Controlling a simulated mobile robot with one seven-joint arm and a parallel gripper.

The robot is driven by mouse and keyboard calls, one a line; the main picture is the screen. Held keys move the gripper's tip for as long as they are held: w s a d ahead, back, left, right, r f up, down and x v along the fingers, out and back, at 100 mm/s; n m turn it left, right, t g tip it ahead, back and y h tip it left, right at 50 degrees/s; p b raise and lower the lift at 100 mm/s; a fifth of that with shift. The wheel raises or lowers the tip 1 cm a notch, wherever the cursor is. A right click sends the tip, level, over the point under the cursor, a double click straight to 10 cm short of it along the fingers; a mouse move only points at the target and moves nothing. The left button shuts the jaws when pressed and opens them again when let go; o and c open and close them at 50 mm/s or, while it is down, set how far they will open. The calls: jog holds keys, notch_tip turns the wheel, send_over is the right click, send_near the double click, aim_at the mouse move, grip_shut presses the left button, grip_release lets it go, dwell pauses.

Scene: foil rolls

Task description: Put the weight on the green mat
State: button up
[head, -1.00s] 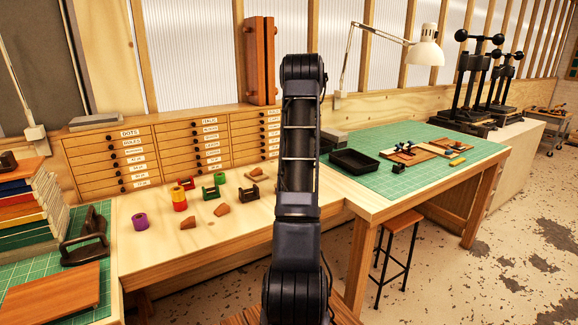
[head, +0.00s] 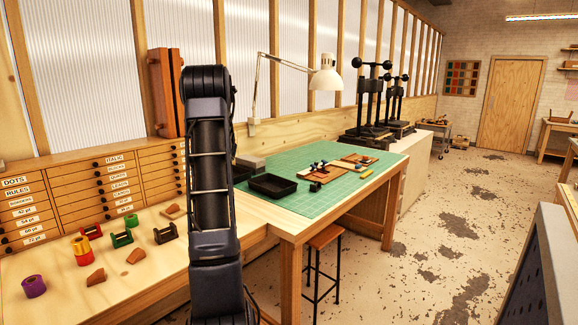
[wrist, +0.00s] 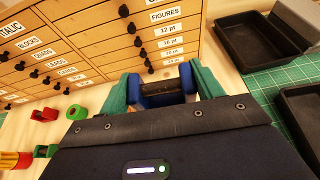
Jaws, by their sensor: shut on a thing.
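My gripper (wrist: 161,88) is shut on a blue, cradle-shaped thing (wrist: 160,101) with dark upper parts, held between its teal fingers in the wrist view. I cannot tell for sure whether it is the weight. In the head view my arm hides the gripper and what it holds. The green mat (head: 300,155) covers the right-hand bench in the head view. Its edge also shows at the right of the wrist view (wrist: 258,80), to the right of my gripper.
A black tray (head: 272,187), a grey block (head: 250,161) and a wooden board (head: 355,163) with small parts lie on the mat. Coloured rolls, stands and brown wedges lie on the left bench, before the labelled drawers (head: 75,195). A lamp (head: 326,78) stands behind. A stool (head: 325,238) is below.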

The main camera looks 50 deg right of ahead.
jog(key=s+d+r, duration=0.1)
jog(key=s+d, duration=1.4)
jog(key=d, duration=0.4)
jog(key=s+d+f, duration=0.1)
jog(key=s+d, duration=0.5)
jog(key=s, duration=0.5)
jog(key=s+d, duration=0.7)
jog(key=s, duration=0.5)
notch_tip(320, 180, down, 20)
jog(key=shift+w+r, duration=0.15)
jog(key=shift+r, duration=0.1)
jog(key=shift+f, duration=0.1)
jog(key=o, duration=1.4)
